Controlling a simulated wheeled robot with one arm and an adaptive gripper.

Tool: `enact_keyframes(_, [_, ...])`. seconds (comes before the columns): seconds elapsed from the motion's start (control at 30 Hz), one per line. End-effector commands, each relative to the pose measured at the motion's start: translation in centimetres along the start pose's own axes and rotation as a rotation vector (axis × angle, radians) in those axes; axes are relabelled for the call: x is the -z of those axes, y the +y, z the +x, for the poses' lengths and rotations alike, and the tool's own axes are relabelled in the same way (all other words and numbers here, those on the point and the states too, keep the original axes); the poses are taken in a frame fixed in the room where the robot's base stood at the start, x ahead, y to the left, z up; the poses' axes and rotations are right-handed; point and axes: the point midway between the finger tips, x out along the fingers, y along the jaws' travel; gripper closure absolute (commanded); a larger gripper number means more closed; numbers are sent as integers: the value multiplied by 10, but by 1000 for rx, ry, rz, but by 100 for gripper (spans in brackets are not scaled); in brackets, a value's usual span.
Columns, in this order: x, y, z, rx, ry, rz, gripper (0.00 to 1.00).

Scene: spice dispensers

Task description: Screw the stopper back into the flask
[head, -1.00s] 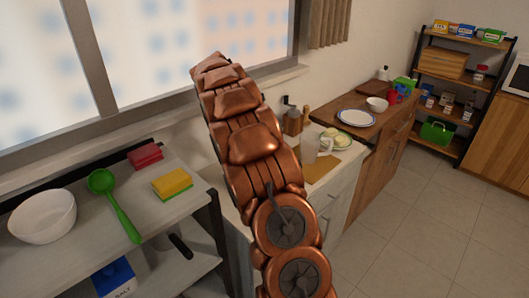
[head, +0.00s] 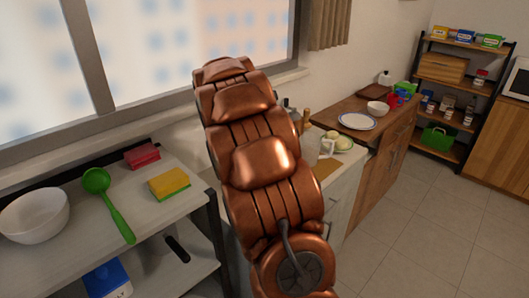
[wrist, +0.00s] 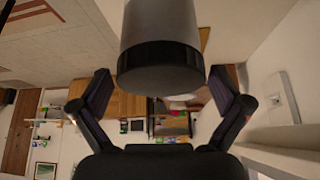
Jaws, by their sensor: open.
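My gripper (wrist: 162,98) is open in the wrist view, its two dark fingers standing apart with nothing pinched between them. A thick grey cylinder (wrist: 162,25) with a black ribbed band reaches in from the top of that view, its end between and beyond the fingertips. It looks like the flask, but I cannot tell for sure. No finger visibly touches it. I cannot pick out a separate stopper. In the head view my copper arm covers the middle and hides my gripper and part of the counter.
A grey shelf unit (head: 150,215) holds a white bowl (head: 35,214), green ladle (head: 113,209), yellow sponge (head: 169,183) and red sponge (head: 142,156). The tiled floor (head: 405,215) is clear.

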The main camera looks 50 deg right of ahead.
Motion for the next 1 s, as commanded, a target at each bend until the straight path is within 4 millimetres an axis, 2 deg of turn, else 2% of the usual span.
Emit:
enact_keyframes(0.1, [1,1,-2,54,1,-89,0])
enact_keyframes(0.37, [1,1,-1,110,-2,-190,0])
enact_keyframes(0.7, [3,0,-3,282,-1,-485,0])
enact_keyframes(1.0, [2,-1,-3,380,-3,-658,0])
